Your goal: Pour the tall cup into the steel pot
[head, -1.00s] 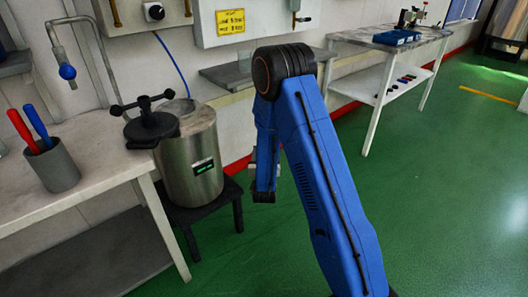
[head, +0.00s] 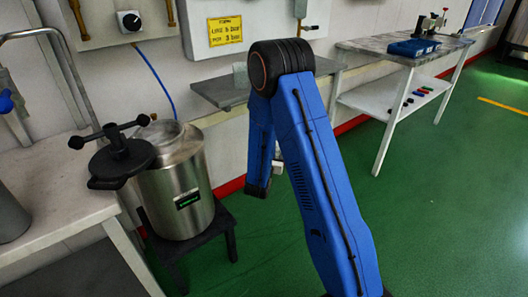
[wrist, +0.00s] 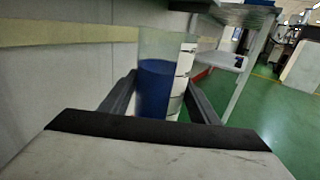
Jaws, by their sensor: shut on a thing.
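The tall cup (wrist: 155,90) is clear, with blue contents and pale marks on its side. It stands between the two dark fingers of my gripper (wrist: 160,98) in the wrist view, and the gripper is shut on it. In the head view the held cup and most of the gripper are hidden behind my blue arm. The steel pot (head: 183,195) is to the left of my arm, with a small green display. Its top is open, and the black lid (head: 122,160) with its cross handle sits off to the left side.
The pot stands on a black stool (head: 222,225) beside a worktable (head: 60,205) at left. A wall shelf (head: 215,92) with a small translucent container (head: 240,75) is behind my arm. A white bench (head: 400,55) stands at right. Green floor (head: 440,220) is clear at right.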

